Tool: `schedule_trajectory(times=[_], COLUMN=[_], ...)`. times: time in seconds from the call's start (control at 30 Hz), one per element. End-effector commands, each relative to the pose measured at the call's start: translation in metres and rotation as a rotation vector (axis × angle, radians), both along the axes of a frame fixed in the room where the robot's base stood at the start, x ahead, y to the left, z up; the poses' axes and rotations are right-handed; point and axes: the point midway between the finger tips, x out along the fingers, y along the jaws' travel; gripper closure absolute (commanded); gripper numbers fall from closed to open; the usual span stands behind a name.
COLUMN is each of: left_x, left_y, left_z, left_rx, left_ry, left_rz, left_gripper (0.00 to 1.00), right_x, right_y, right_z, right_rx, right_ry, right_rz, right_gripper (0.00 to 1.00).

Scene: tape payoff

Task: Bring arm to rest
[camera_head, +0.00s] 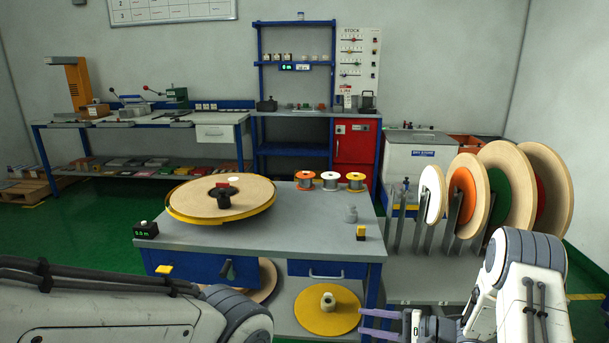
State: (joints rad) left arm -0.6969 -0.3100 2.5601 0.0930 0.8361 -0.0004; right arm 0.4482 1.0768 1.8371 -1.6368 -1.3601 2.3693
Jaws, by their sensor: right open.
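My right gripper (364,322) is at the bottom, right of centre, with its purple fingers pointing left. The fingers are apart with nothing between them. In the picture it lies just right of the yellow disc (311,315) on the lower shelf; I cannot tell whether they touch. My right arm (524,285) comes in from the lower right. My left arm (100,308) lies across the lower left, and its gripper is out of the frame. A wooden reel disc (247,194) lies flat on the workbench with a dark hub on it.
The grey workbench (290,235) stands in front of me, with a black counter (146,230), small spools (330,180) and a yellow-black block (361,232) on it. Upright reels (507,185) stand in a rack at right. A shelf unit (293,90) and side table stand behind.

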Motion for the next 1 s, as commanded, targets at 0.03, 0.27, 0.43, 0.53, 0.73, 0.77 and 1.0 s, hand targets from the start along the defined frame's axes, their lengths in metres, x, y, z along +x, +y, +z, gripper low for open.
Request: schedule_trajectory(times=[0.03,0.27,0.43,0.53,0.73,0.77,1.0], left_x=[0.000,0.000,0.000,0.000,0.000,0.000,0.000], left_y=[0.000,0.000,0.000,0.000,0.000,0.000,0.000], left_z=[0.000,0.000,0.000,0.000,0.000,0.000,0.000], left_rx=[0.000,0.000,0.000,0.000,0.000,0.000,0.000], left_ry=[0.000,0.000,0.000,0.000,0.000,0.000,0.000], left_rz=[0.000,0.000,0.000,0.000,0.000,0.000,0.000], left_gripper=[0.50,0.50,0.50,0.50,0.50,0.50,0.50], right_x=[0.000,0.022,0.039,0.050,0.064,0.064,0.002], right_y=[0.001,0.020,0.032,0.041,0.060,0.063,0.094], right_z=[0.000,0.008,0.018,0.027,0.055,0.061,0.117], right_rx=[-0.001,-0.152,-0.302,-0.423,-0.734,-0.792,-1.317], right_ry=[0.000,-0.108,-0.208,-0.283,-0.444,-0.469,-0.593], right_rz=[0.002,-0.013,-0.026,-0.033,-0.030,-0.023,0.190], right_gripper=[0.58,0.58,0.58,0.58,0.58,0.58,0.58])
